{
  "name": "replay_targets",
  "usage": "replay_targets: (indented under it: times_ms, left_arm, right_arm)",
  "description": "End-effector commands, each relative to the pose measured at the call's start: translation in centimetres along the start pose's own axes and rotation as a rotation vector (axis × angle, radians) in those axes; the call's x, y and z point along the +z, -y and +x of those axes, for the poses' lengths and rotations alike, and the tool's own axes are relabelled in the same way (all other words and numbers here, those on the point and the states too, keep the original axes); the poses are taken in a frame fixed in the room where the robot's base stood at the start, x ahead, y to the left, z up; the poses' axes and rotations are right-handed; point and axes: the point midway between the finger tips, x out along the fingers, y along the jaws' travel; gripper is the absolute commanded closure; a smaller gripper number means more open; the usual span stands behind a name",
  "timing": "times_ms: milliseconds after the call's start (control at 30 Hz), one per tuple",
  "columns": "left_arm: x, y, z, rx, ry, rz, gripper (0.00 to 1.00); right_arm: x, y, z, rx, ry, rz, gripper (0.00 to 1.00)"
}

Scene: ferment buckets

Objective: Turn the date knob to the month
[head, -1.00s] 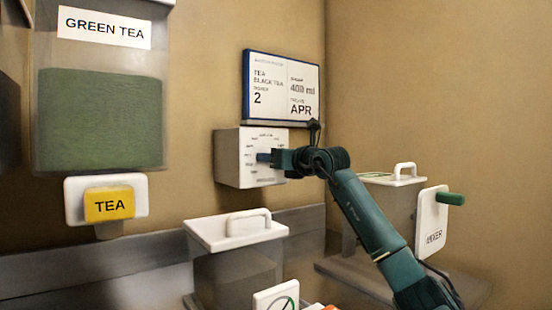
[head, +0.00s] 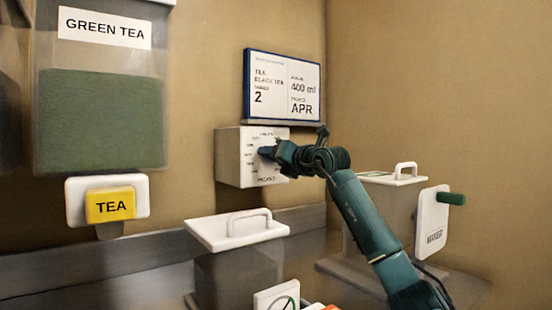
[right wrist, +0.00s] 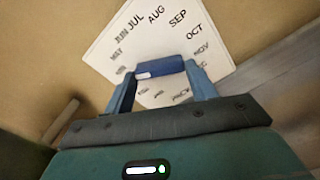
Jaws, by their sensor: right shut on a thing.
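The date knob (right wrist: 160,67) is a blue bar with a white mark at its left end in the right wrist view. It sits on a white dial face (right wrist: 108,50) ringed with month names; JUN, JUL, AUG, SEP and OCT are readable, the lower ones blurred. The white mark faces the blurred labels at the left. In the head view the dial is the front of a white box (head: 229,158) on the wall. My right gripper (right wrist: 160,74) is shut on the knob, one finger at each end; it also shows in the head view (head: 272,153). My left gripper is out of view.
A blue-framed card (head: 283,88) above the box reads black tea, 2, 400 ml, APR. Below stand a white-lidded bucket (head: 236,231) and, right, another lidded container (head: 393,180) beside a mixer plate (head: 431,222). A green tea bin (head: 100,120) with a yellow TEA button (head: 110,204) is left.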

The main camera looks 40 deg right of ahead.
Motion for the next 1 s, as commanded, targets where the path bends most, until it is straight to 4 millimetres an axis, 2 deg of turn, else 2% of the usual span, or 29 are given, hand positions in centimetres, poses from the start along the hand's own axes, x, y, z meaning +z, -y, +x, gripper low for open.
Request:
replay_targets:
  times_ms: [200,233,467,767,867,1000]
  left_arm:
    - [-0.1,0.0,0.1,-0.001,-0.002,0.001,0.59]
    - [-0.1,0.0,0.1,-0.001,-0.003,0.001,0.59]
    - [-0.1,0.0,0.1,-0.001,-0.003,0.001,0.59]
    - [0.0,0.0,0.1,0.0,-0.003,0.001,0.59]
    - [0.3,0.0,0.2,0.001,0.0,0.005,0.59]
    - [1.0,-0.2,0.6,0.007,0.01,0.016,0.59]
  right_arm:
    - [-0.1,0.0,0.0,-0.001,-0.002,-0.001,0.66]
    - [-0.1,0.0,0.0,0.0,-0.002,-0.001,0.41]
    - [-0.1,0.0,0.0,0.0,-0.001,-0.001,0.22]
    - [0.0,0.1,-0.2,0.0,0.0,-0.002,0.22]
    - [-0.1,0.1,-1.2,-0.001,0.001,-0.002,0.22]
    - [-0.2,0.3,-3.7,-0.002,0.002,-0.007,0.22]
